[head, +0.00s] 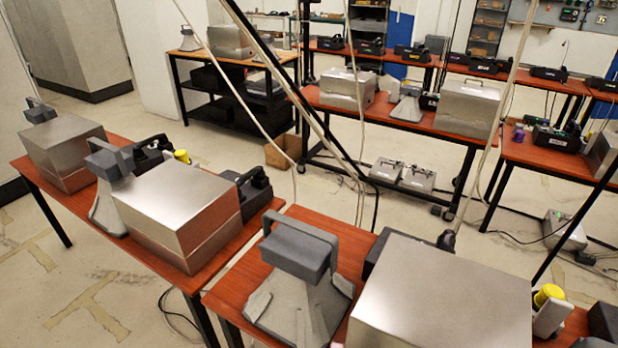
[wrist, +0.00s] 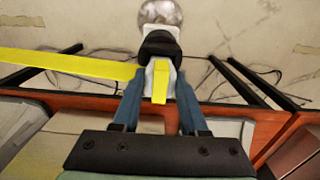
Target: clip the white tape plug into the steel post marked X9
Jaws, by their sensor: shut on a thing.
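My gripper (wrist: 160,92), with two blue fingers, shows only in the wrist view. It is shut on the white tape plug (wrist: 152,72), which has a yellow strip down its middle. A yellow tape (wrist: 65,66) runs from beside the plug to the left edge. Just beyond the plug is a black rounded part (wrist: 159,46), and past it the round shiny top of a steel post (wrist: 160,12). The plug's front end meets or overlaps the black part; I cannot tell whether it is seated. No X9 mark is readable.
An orange-red table edge (wrist: 265,128) runs below the fingers, with black legs and cables beyond on the pale floor. In the head view, a near table holds a grey horn-shaped device (head: 300,285) and a large steel box (head: 440,300). Several pale cables hang across the room.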

